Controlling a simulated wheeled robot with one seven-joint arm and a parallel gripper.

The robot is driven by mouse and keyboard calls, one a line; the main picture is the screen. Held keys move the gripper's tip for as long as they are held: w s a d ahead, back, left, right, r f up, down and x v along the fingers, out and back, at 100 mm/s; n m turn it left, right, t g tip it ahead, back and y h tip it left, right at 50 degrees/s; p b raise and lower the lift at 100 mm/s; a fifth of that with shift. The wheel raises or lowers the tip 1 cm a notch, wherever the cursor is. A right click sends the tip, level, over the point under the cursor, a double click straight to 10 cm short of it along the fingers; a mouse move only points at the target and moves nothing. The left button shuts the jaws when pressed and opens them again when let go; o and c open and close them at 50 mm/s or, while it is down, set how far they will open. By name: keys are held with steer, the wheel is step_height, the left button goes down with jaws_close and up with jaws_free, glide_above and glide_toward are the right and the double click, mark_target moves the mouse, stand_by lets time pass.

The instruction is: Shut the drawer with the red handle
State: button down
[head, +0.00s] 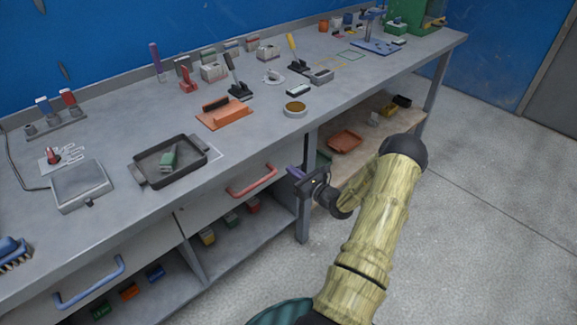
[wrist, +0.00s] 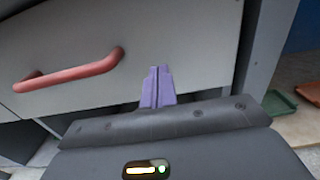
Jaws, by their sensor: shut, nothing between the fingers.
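The drawer (head: 215,200) with the red handle (head: 252,181) is in the bench front, under the worktop, in the head view. In the wrist view its grey front (wrist: 190,40) fills the upper part, with the red handle (wrist: 70,72) at left. I cannot tell how far the drawer stands out. My gripper (head: 292,172) is at the drawer's right end, right of the handle. In the wrist view its purple fingers (wrist: 158,70) are shut together and empty, pointing at the drawer front. I cannot tell whether they touch it.
Another drawer with a blue handle (head: 90,283) is at lower left. Below the red-handled drawer is an open shelf with small coloured boxes (head: 232,220). A bench leg (head: 304,215) stands close to my gripper. The worktop holds a black tray (head: 140,172) and tools. The floor at right is clear.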

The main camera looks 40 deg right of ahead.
steer(key=s+d, duration=0.1)
steer(key=s, duration=0.9)
steer(key=shift+s+d, duration=0.15)
steer(key=shift+d, duration=0.2)
